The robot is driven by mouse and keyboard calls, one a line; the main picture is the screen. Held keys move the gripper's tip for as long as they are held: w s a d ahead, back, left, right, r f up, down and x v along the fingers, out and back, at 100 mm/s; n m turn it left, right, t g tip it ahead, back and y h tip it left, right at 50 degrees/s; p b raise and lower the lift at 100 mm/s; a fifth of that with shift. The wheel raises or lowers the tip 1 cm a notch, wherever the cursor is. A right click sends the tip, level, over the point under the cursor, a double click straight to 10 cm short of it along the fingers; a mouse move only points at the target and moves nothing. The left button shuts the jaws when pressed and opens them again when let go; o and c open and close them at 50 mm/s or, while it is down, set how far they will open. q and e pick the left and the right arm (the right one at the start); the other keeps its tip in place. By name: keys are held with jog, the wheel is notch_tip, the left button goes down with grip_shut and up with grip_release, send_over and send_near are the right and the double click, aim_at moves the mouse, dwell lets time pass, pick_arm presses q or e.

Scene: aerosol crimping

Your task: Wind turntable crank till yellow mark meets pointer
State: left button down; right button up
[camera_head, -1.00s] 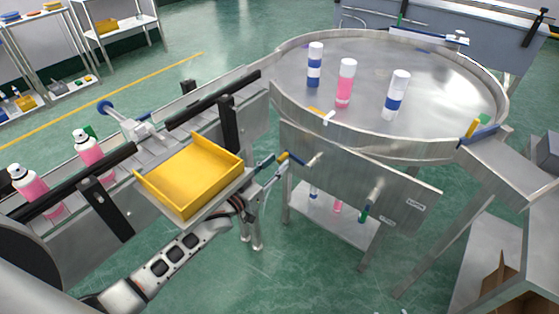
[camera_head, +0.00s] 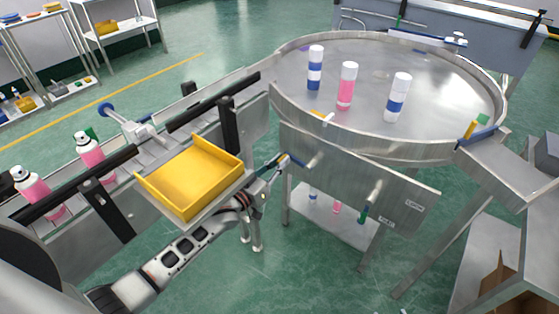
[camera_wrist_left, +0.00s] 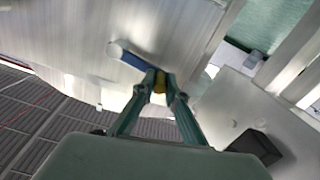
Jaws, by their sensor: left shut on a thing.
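The round steel turntable (camera_head: 440,85) carries a blue-banded can (camera_head: 315,68), a pink can (camera_head: 347,86) and another blue-banded can (camera_head: 397,98). A small yellow mark (camera_head: 316,112) shows near its front-left edge, close beside a white pointer (camera_head: 327,118) at the rim; a small gap seems to remain between them. Below, a crank with a blue arm (camera_head: 297,161) stands out from the front panel. My left gripper (camera_head: 278,163) is shut on its yellow knob. The wrist view shows the yellow knob (camera_wrist_left: 160,82) between the fingertips and the blue arm (camera_wrist_left: 137,62) beside it. My right gripper is out of view.
A second crank with a green knob (camera_head: 363,215) hangs from the panel to the right. A yellow tray (camera_head: 190,178) sits just left of my gripper, beside a conveyor with pink cans (camera_head: 90,151). Green floor is open below the panel.

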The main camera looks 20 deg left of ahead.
pick_arm(q)
jog(key=shift+f+n, duration=0.5)
jog(key=shift+f, duration=0.25)
jog(key=c, duration=2)
grip_release()
jog(key=shift+r, duration=0.1)
jog(key=shift+c, duration=0.2)
jog(key=v, duration=1.2)
jog(key=shift+r, duration=0.2)
